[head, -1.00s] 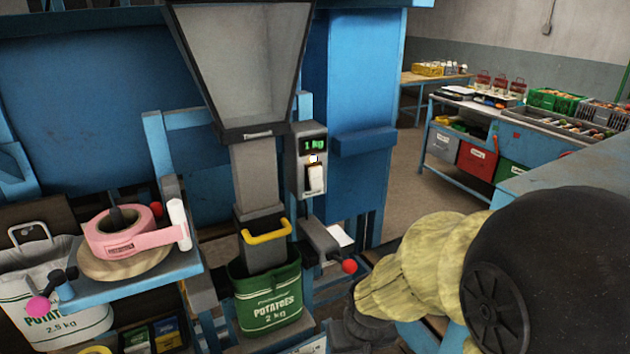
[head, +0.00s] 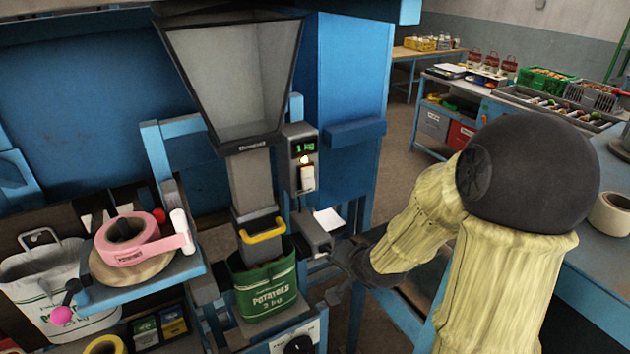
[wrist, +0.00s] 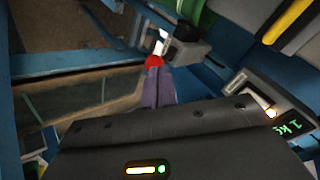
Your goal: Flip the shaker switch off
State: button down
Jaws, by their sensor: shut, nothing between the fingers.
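The grey control box (head: 300,150) on the weighing machine has a green "1 kg" display, a lit lamp (head: 305,160) and a white switch (head: 307,178). In the wrist view the same box is at the right, with its lamp (wrist: 271,113) glowing and its white switch (wrist: 240,82) showing. I cannot read which way the switch is set. In the head view my dark gripper is below and right of the box, apart from the switch.
A shelf with pink tape (head: 130,240) juts out at the left. A blue cabinet (head: 345,90) stands behind the box. A blue bench (head: 580,235) is at the right.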

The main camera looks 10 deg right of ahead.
jog(key=w+d+r+m+t+y+p, duration=0.1)
jog(key=w+r+m+t+p, duration=0.4)
jog(key=r, duration=0.7)
jog(key=shift+r+m+y, duration=0.25)
jog(key=shift+m+y, duration=0.45)
jog(key=shift+y, duration=0.2)
jog(key=shift+d, duration=0.1)
jog(key=p, duration=0.4)
send_near(308, 178)
jog(key=w+a+f, duration=0.2)
jog(key=w+f, duration=0.3)
jog(key=shift+w+d+f, duration=0.15)
jog(key=shift+w, duration=0.05)
jog(key=shift+f+b, duration=0.1)
jog(key=shift+b, duration=0.2)
